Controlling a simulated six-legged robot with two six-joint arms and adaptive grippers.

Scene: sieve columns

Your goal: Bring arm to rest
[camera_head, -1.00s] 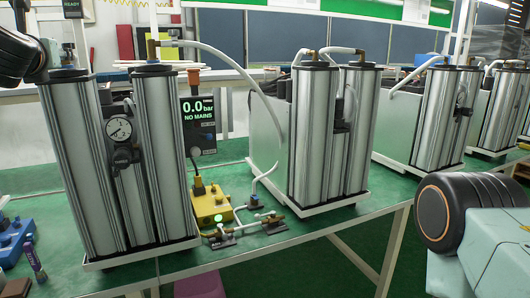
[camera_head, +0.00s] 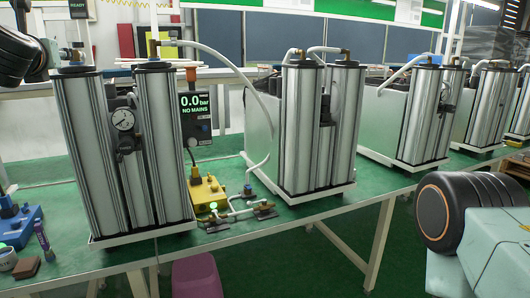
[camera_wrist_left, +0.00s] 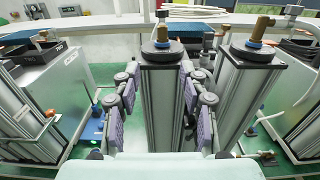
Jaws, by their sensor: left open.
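My left gripper (camera_wrist_left: 158,92) is open in the left wrist view, with purple-padded fingers. A silver column with a black cap (camera_wrist_left: 162,52) shows between the fingers; I cannot tell whether they touch it. In the head view my left arm (camera_head: 22,52) comes in at the top left, beside the top of the nearest column pair (camera_head: 80,150), and its fingers are not clear there. My right arm (camera_head: 470,215) shows at the lower right as dark and pale links. Its gripper is out of view.
More column pairs (camera_head: 322,130) stand along the green bench (camera_head: 225,230). A yellow box (camera_head: 207,193) and fittings lie between the first two pairs. A display (camera_head: 195,115) reads 0.0 bar. A blue box (camera_head: 18,222) is at the left. A white hose arches above.

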